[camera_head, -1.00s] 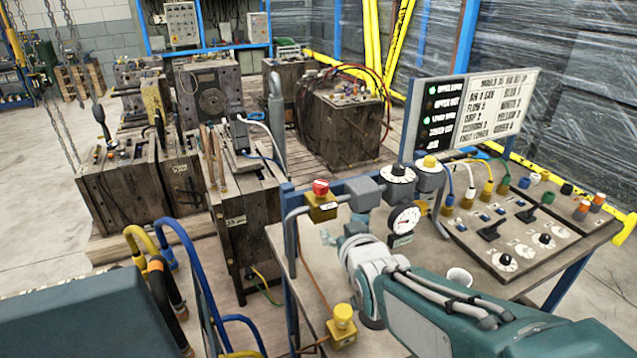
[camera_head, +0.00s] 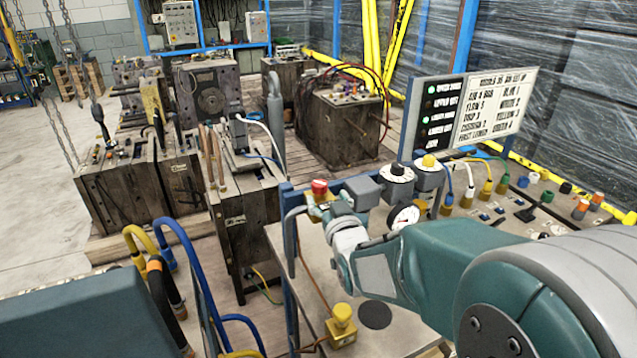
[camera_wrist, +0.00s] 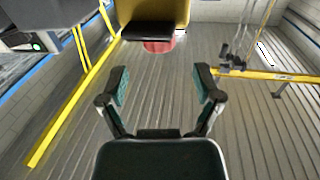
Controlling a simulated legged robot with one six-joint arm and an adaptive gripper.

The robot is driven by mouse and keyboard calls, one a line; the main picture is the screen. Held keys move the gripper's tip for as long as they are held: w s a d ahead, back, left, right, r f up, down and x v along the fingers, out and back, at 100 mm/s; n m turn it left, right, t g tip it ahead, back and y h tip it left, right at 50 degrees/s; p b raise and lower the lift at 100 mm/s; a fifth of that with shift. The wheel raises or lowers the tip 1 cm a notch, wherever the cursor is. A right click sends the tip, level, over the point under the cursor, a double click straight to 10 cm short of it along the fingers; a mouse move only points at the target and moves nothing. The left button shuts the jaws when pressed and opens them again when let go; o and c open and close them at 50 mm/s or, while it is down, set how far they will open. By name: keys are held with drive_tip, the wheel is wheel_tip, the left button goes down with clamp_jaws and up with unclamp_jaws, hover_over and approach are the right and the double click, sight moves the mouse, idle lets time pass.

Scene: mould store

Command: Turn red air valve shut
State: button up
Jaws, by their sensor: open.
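The red air valve knob (camera_head: 319,187) sits on a brass-yellow block on the left side of the bench frame. In the head view my gripper (camera_head: 328,208) is right at this block and hides part of it. In the wrist view the red knob (camera_wrist: 158,46) shows as a disc, partly covered by a dark bar, below the yellow block (camera_wrist: 180,12). My gripper (camera_wrist: 162,80) is open, with its two fingers apart and nothing between them. The knob lies beyond the fingertips, roughly centred on the gap. I cannot tell whether the fingers touch the block.
A yellow push button (camera_head: 343,316) stands on the bench below my arm. A pressure gauge (camera_head: 403,217), black dials (camera_head: 398,173) and a sign board (camera_head: 470,110) are to the right. Wooden-sided moulds (camera_head: 245,205) stand close on the left. Hoses (camera_head: 190,260) hang at front left.

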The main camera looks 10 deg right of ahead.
sight(322, 188)
drive_tip(key=w, duration=0.6)
drive_tip(key=shift+w+a, duration=0.1)
drive_tip(key=shift+a, duration=0.05)
clamp_jaws()
